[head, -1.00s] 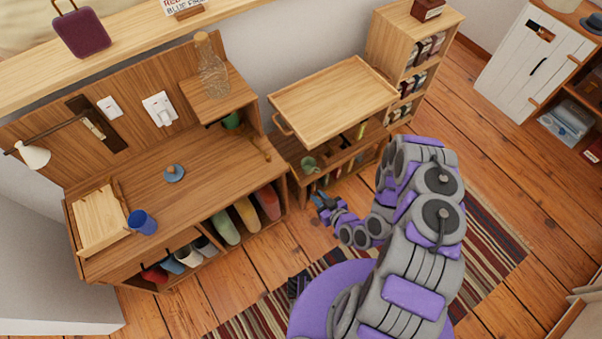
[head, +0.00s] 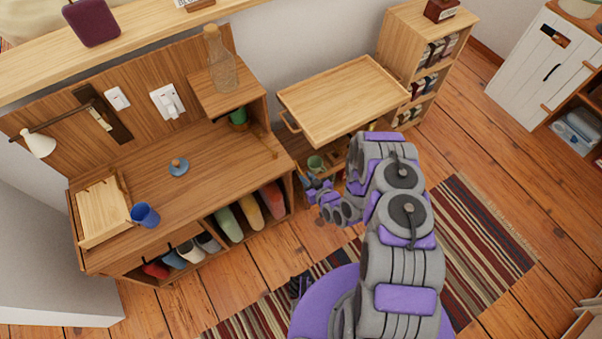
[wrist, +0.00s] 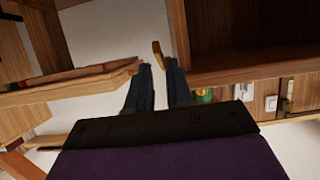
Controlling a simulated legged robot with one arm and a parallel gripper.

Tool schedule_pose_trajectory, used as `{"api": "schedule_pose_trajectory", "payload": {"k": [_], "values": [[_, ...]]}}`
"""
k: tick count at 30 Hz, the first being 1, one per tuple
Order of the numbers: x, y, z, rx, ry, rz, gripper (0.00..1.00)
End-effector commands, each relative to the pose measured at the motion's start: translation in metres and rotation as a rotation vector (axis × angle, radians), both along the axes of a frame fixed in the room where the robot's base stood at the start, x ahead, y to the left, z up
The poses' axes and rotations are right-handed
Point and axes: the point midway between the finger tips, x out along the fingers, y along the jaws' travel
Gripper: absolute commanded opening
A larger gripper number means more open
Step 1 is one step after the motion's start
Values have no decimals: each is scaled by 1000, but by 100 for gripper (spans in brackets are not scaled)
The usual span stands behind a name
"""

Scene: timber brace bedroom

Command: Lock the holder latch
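A small wooden peg-like piece (wrist: 158,52) sticks out from the edge of a wooden cabinet in the wrist view; it may be the holder latch, but I cannot tell for sure. My gripper's two dark blue fingers (wrist: 161,78) are apart with nothing between them, and their tips are just below this piece in the picture. I cannot make out the latch clearly in the head view.
A wooden tray table (head: 345,95) stands right of the desk, close above my gripper. A glass bottle (head: 220,65) stands on the desk's raised shelf. A blue cup (head: 145,215) is near the desk's front edge. A striped rug (head: 470,240) lies on the floor.

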Motion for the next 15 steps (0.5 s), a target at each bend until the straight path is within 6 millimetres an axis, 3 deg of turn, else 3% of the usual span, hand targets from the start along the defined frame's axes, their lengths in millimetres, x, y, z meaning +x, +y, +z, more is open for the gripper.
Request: {"api": "schedule_pose_trajectory", "payload": {"k": [7, 15], "values": [[30, 21, -16, 0, -4, 2, 20], [40, 27, -20, -1, 1, 0, 20]]}}
